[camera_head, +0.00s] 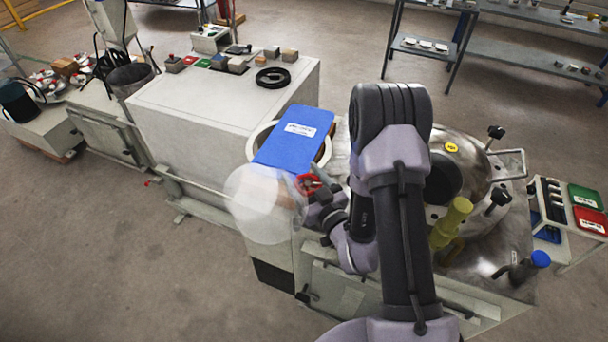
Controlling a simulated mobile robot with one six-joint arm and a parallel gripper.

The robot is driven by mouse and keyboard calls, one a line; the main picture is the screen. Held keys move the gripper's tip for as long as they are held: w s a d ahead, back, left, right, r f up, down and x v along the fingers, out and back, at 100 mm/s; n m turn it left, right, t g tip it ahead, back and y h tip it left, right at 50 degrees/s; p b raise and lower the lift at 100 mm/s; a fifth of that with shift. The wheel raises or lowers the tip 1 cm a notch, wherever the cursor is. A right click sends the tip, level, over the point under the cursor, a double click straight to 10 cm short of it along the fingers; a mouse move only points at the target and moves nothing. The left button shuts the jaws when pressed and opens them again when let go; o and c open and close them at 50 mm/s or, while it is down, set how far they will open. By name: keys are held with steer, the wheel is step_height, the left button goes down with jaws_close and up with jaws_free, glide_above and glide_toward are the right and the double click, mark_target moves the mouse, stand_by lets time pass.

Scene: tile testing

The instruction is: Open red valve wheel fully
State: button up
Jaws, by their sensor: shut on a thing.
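The red valve wheel (308,184) is small and sits near the middle of the view, just below the blue panel, at the near edge of the machine. My gripper (314,190) is at the wheel, reaching it from the right, and is shut on it. The fingers look dark and partly cover the wheel's right side. How far the wheel is turned cannot be told from this view. My arm covers what lies behind and to the right of the wheel.
A translucent round cover (262,205) is just left of the wheel. A blue labelled panel (290,140) lies above it. A steel vessel (470,165) stands right of my arm, with a yellow-green fitting (450,222). Open floor (110,260) lies at the lower left.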

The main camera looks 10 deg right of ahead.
steer(key=shift+y, duration=0.3)
steer(key=o, duration=1.4)
steer(key=shift+c, duration=0.2)
